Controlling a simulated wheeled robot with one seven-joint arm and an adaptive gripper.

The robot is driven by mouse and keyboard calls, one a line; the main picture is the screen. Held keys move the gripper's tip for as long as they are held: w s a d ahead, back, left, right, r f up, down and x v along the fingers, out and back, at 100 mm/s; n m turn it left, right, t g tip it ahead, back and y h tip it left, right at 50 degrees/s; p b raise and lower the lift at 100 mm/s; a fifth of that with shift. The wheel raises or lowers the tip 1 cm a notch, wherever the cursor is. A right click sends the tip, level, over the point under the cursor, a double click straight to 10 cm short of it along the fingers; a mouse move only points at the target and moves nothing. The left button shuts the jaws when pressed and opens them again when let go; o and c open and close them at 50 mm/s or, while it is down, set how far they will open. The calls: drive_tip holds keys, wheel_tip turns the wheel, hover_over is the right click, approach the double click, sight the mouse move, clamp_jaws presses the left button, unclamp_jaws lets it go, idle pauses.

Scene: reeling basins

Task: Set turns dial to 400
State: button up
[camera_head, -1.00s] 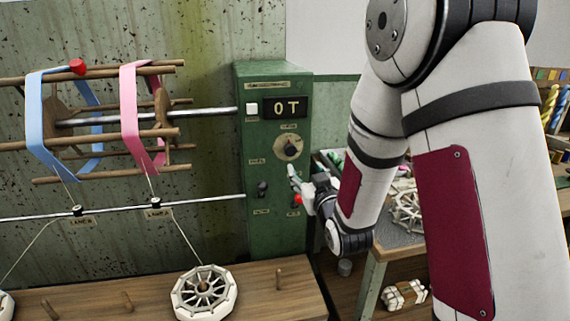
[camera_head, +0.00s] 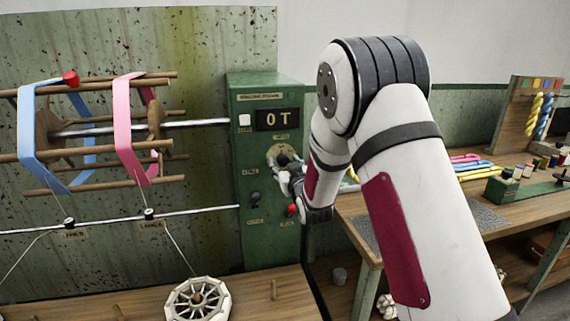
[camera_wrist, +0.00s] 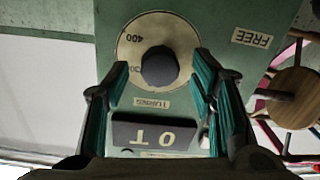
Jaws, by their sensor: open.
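The green control box (camera_head: 240,215) stands beside the reel, with a display (camera_head: 279,119) reading "0T". The turns dial (camera_head: 273,155) is below the display, mostly covered by my gripper in the head view. In the wrist view, which is upside down, the dial plate (camera_wrist: 134,54) is pale, with "400" and part of another number legible. Its round dark knob (camera_wrist: 159,66) lies between and beyond my fingertips. My gripper (camera_wrist: 160,75) is open, one finger at each side of the knob. I cannot tell whether the fingers touch it. The knob's pointer is not visible.
A white button (camera_head: 245,121), a dark switch (camera_head: 255,199) and a red button (camera_head: 293,209) are on the box close to the dial. The reel with blue (camera_head: 27,120) and pink (camera_head: 122,125) skeins is left. A cluttered workbench (camera_head: 440,222) is right.

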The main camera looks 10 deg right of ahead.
drive_tip(key=shift+w, duration=0.35)
drive_tip(key=c, duration=1.1)
drive_tip(key=shift+c, duration=0.2)
